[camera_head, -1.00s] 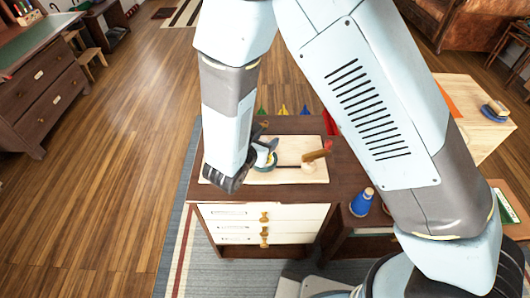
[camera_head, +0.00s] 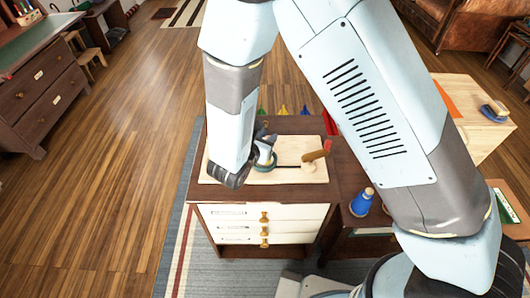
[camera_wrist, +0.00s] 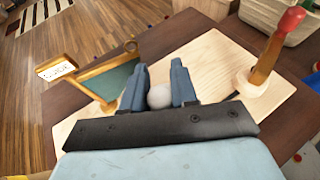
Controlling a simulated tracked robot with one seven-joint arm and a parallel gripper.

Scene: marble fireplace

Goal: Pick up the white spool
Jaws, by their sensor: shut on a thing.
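My gripper (camera_wrist: 159,84) is shut on the white spool (camera_wrist: 160,96) in the wrist view. Only the spool's rounded white top shows between the two fingers; its lower part is hidden. In the head view, my gripper (camera_head: 265,143) is over the left part of a pale wooden board (camera_head: 300,176), and the white spool (camera_head: 264,154) shows just under the fingers. A teal-rimmed round piece (camera_head: 271,166) is at the spool's lower side; I cannot tell if the spool still touches it.
A red-tipped wooden handle (camera_head: 318,155) stands tilted on a pale round base at the board's right; it shows also in the wrist view (camera_wrist: 275,48). A blue bottle (camera_head: 361,203) stands lower right.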

